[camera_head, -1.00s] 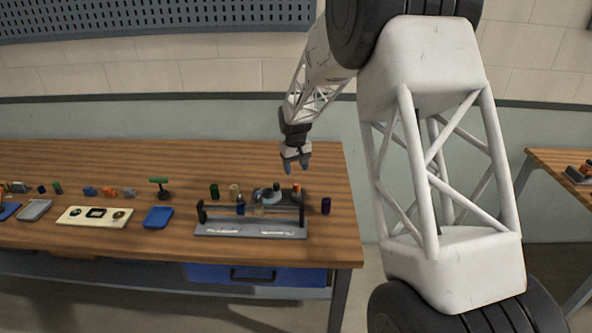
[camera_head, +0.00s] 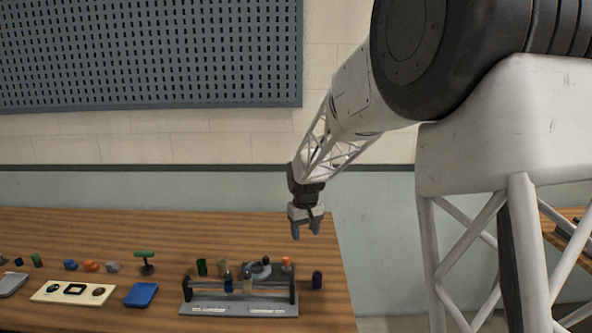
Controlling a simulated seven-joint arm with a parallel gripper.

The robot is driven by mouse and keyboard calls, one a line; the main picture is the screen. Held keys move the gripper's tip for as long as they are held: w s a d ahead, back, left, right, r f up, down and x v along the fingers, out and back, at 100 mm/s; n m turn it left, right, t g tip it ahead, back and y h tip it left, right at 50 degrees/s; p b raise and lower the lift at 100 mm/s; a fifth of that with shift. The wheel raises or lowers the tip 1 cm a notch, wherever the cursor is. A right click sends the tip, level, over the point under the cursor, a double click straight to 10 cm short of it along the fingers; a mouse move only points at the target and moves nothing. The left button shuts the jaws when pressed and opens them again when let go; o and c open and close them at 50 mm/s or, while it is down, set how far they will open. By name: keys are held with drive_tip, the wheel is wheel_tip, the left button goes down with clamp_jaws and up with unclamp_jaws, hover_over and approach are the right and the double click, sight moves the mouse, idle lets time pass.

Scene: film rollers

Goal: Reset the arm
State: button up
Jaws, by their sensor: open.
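My gripper (camera_head: 306,231) hangs at the end of my white lattice arm with its fingers pointing down. It is open, with nothing between the fingers. It is above the back right part of the wooden workbench (camera_head: 120,228), clear of the things on it. Below it and a little left stands a grey rack (camera_head: 240,309) with dark end posts, holding small rollers or bottles that are too small to tell apart.
A blue tray (camera_head: 141,295), a cream tray (camera_head: 75,292) and a green-topped stand (camera_head: 146,262) are to the left. A pegboard (camera_head: 150,55) hangs on the wall.

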drive_tip(key=s+d+r+m, duration=0.1)
drive_tip(key=s+d+r, duration=0.3)
drive_tip(key=s, duration=0.4)
drive_tip(key=s+d+r+m+t, duration=0.1)
drive_tip(key=s+d+r, duration=0.2)
drive_tip(key=s, duration=0.5)
drive_tip(key=s+d+r, duration=0.4)
drive_tip(key=s, duration=0.4)
drive_tip(key=s+d+f+m, duration=0.1)
drive_tip(key=s+d, duration=0.1)
drive_tip(key=s, duration=0.9)
drive_tip(key=s+d+f+m+t, duration=0.1)
drive_tip(key=s+d, duration=0.1)
drive_tip(key=s, duration=1)
drive_tip(key=shift+d+m, duration=0.3)
drive_tip(key=shift+d, duration=0.1)
